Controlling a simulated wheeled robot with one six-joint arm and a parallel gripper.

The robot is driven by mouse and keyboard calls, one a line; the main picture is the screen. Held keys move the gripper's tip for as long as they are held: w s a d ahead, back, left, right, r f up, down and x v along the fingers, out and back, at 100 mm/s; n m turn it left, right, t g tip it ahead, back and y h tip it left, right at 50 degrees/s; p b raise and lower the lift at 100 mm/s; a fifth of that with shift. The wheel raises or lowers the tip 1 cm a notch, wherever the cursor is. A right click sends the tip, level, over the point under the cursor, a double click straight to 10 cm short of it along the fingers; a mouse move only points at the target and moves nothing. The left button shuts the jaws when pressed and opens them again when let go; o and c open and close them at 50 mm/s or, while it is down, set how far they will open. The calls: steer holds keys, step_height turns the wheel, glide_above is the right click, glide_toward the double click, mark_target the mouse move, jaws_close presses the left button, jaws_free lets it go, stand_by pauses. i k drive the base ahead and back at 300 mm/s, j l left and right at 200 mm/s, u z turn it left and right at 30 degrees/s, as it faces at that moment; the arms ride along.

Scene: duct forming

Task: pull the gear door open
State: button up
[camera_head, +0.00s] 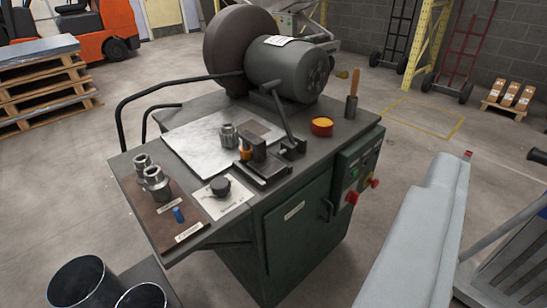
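The dark green cabinet under the machine bench has a front door (300,230) with a small pale label (294,211). I take this to be the gear door, though I cannot read the label. The door looks shut, flush with the cabinet front. A dark upright handle (328,208) sits near its right edge, below the control panel (360,170). My gripper is not in view, and nothing is seen touching the handle.
Red knobs (352,198) stick out right of the handle. A light grey rounded form (420,230) rises at lower right; I cannot tell what it is. Dark round containers (82,283) stand at lower left. Bare floor shows right of the cabinet.

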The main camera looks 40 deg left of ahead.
mark_target(288, 227)
steer(key=k+l+u, duration=0.2)
steer(key=l+u, duration=0.2)
steer(key=k+l+u, duration=0.2)
steer(key=u, duration=0.2)
steer(key=k+l+u, duration=0.2)
steer(key=k+u, duration=0.2)
steer(key=z, duration=0.5)
steer(key=i+j, duration=0.05)
